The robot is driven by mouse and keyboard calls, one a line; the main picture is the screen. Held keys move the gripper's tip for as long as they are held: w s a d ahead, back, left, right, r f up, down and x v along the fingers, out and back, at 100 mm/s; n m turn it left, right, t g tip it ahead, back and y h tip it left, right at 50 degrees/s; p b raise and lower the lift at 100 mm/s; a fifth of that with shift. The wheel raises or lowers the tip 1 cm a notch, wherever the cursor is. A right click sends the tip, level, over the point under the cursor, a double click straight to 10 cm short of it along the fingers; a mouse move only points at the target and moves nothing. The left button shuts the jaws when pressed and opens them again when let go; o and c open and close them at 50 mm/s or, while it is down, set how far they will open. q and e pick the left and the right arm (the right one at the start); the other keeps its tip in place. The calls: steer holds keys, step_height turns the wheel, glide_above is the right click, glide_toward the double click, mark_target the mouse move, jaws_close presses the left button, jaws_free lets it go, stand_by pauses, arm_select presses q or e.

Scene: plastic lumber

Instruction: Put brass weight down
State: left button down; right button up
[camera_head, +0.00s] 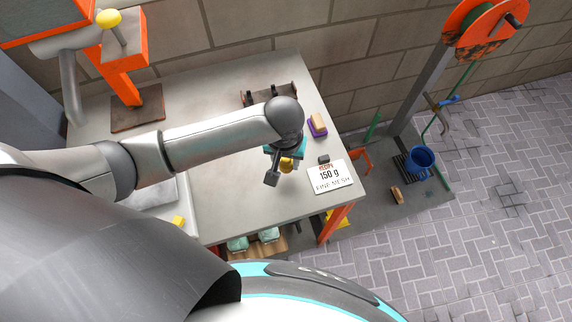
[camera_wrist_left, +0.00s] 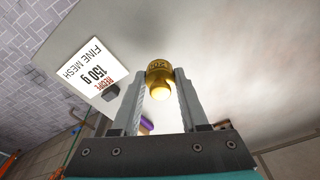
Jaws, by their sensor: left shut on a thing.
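The brass weight (camera_wrist_left: 159,74) is a small golden cylinder in the left wrist view, held between the two fingers of my left gripper (camera_wrist_left: 159,92). In the head view the weight (camera_head: 287,164) shows partly beside the gripper (camera_head: 280,170), over the grey table (camera_head: 222,200) near its right end. I cannot tell for sure whether the weight touches the tabletop. My right gripper is not in view.
A white recipe card reading 150 g fine mesh (camera_head: 330,176) is right of the gripper, with a small dark block (camera_head: 323,159) at its top edge. A purple item with a tan block (camera_head: 318,124) and a dark rack (camera_head: 262,94) are behind.

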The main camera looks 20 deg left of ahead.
arm_select(q)
steer(key=shift+f, duration=1.25)
steer(key=shift+f, duration=0.15)
steer(key=shift+c, duration=2.1)
jaws_free()
